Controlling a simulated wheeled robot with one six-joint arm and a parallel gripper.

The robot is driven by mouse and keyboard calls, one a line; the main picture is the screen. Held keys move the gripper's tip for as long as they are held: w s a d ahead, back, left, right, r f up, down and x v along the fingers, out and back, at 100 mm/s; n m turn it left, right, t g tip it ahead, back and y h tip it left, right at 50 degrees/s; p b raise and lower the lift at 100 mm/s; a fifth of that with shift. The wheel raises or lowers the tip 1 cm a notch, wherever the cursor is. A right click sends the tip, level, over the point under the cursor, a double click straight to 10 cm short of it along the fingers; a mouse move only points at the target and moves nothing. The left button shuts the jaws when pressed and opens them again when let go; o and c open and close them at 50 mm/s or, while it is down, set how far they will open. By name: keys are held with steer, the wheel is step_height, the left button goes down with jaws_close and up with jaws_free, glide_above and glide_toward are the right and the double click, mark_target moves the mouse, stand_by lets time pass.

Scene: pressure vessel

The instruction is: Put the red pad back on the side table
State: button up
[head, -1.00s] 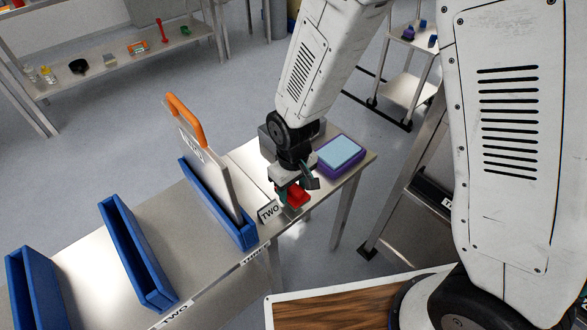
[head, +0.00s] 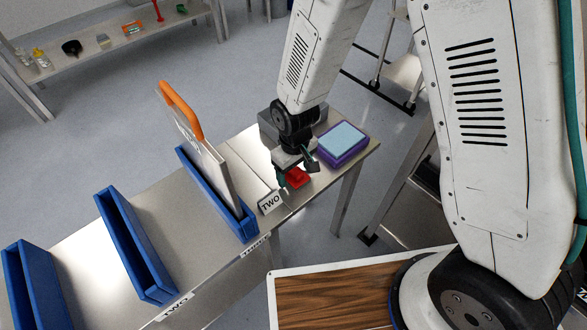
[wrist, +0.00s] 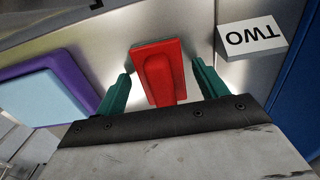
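The red pad (head: 298,178) is at the near edge of the metal side table (head: 232,158), beside the TWO sign, and appears to rest on the top. It has a flat plate and a raised grip, seen close up in the wrist view (wrist: 158,72). My gripper (head: 296,172) is just above it. In the wrist view its two teal fingers (wrist: 162,85) stand apart on either side of the pad's grip, with a visible gap on both sides. The underside of the pad is hidden.
A purple box with a light blue top (head: 343,143) is right of the pad, and a grey block (head: 270,125) is behind my gripper. The TWO sign (head: 270,202) is close on the left. A blue holder with an orange-handled panel (head: 205,160) stands further left.

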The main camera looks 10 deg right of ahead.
step_height(320, 180, up, 12)
steer(key=s+d+r+m, duration=0.2)
steer(key=s+d+r, duration=0.1)
steer(key=d+r, duration=0.35)
steer(key=s+d+r+m, duration=0.1)
steer(key=s+d+r, duration=0.2)
steer(key=d+r, duration=0.35)
steer(key=s+d+r+m, duration=0.2)
steer(key=s+d+r, duration=0.1)
steer(key=s, duration=0.3)
steer(key=s+d+r+m+t, duration=0.1)
steer(key=s+d+r, duration=0.3)
steer(key=s, duration=0.3)
steer(key=shift+s+d+r+m, duration=0.2)
steer(key=shift+r+m, duration=0.2)
steer(key=shift+r, duration=0.3)
